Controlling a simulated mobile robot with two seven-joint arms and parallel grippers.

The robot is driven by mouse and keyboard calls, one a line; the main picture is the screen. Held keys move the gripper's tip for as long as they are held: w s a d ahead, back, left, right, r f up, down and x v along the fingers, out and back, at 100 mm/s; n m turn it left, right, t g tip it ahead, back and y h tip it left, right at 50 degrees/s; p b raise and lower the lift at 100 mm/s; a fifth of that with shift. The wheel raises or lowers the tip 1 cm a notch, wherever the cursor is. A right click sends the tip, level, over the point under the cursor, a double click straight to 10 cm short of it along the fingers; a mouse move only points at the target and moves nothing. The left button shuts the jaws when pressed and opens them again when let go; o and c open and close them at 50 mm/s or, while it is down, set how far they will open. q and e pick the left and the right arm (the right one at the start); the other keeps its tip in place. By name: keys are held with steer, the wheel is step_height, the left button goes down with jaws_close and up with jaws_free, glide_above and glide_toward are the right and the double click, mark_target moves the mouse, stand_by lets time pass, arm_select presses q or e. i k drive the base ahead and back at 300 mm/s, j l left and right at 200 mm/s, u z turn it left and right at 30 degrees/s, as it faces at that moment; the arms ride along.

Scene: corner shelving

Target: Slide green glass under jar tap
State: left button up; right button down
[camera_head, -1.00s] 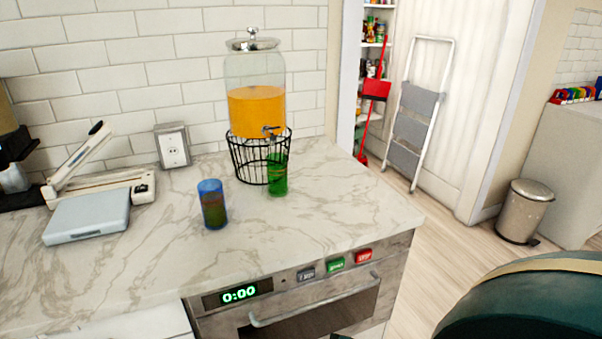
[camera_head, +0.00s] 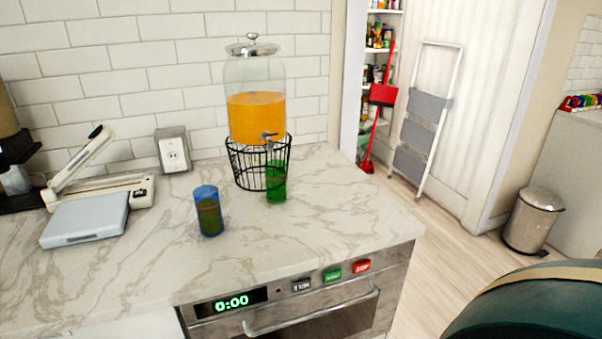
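A green glass (camera_head: 276,184) stands upright on the marble counter, just in front of the wire stand (camera_head: 240,168). The glass jar (camera_head: 256,112) with orange liquid and a metal lid rests on that stand. Its tap (camera_head: 268,136) points forward, a little above the rim of the green glass and slightly left of its middle. A blue glass (camera_head: 208,211) stands to the left and nearer. Neither gripper shows; a dark green rounded part, seemingly of my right arm, fills the lower right corner.
The counter (camera_head: 330,215) is clear right of the glasses. A pale blue scale-like device (camera_head: 86,219) and a white lever device (camera_head: 100,188) lie at left. An oven (camera_head: 300,305) is below the front edge. A bin (camera_head: 527,220) and step ladder (camera_head: 424,118) stand on the floor.

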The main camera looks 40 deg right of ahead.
mark_target(276, 178)
steer(key=l+u, duration=0.1)
steer(key=l, duration=0.35)
steer(key=k+l, duration=0.1)
steer(key=l, duration=0.4)
steer(key=l+u, duration=0.15)
steer(key=l, duration=0.3)
steer(key=k+l+u, duration=0.1)
steer(key=l, duration=0.35)
steer(key=k+l+u, duration=0.1)
steer(key=l, duration=0.35)
steer(key=k+l, duration=0.15)
steer(key=l, duration=0.3)
steer(key=k+l+u, duration=0.15)
steer(key=l, duration=0.25)
